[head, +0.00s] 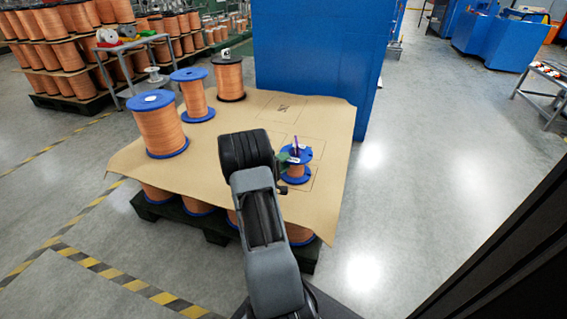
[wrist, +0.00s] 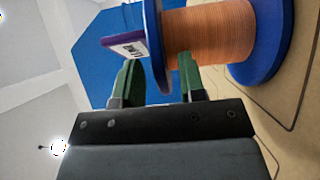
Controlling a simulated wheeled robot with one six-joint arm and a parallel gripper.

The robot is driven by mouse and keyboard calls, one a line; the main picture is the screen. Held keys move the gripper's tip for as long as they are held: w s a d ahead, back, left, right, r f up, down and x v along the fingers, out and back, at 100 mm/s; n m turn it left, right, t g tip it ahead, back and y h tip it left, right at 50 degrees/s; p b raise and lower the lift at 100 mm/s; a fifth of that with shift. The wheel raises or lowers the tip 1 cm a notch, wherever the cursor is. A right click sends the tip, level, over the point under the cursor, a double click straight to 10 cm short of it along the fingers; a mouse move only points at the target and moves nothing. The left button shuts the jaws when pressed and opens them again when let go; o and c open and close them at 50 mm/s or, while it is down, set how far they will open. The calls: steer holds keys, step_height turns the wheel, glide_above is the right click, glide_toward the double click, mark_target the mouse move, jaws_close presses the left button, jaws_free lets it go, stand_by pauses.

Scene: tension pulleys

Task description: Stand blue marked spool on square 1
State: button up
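A small copper spool with blue flanges (head: 297,173) stands upright on the brown sheet at its right side. It carries a purple tag with a white label, which shows in the wrist view (wrist: 125,46). My gripper (wrist: 158,82) is at its top flange (wrist: 155,40). The green fingers are apart, one on each side of the flange rim, with a small gap visible by the right finger. Thin square outlines are drawn on the sheet; one with a dark mark (head: 283,107) lies at the back, another is partly under the spool. I cannot read their numbers.
Two larger blue-flanged spools (head: 158,125) (head: 195,98) and a black-flanged spool (head: 229,80) stand on the left and back of the sheet (head: 215,175). A blue panel (head: 310,45) rises behind it. The sheet between the spools and squares is clear.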

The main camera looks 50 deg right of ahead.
steer(key=p+v, duration=0.4)
steer(key=v, duration=0.8)
steer(key=s+a+r+n+t+y, duration=0.1)
steer(key=s+a+r+t+y, duration=0.1)
steer(key=a, duration=0.9)
steer(key=s+a+r+n+t+y, duration=0.1)
steer(key=s+a+r+y, duration=0.3)
steer(key=a+y, duration=0.5)
steer(key=s+a+r+t+y, duration=0.3)
steer(key=a+r+t+y, duration=0.1)
steer(key=a, duration=0.8)
steer(key=shift+s+a+r+n+y, duration=0.35)
steer(key=shift+r+y, duration=0.45)
steer(key=shift+y, duration=0.4)
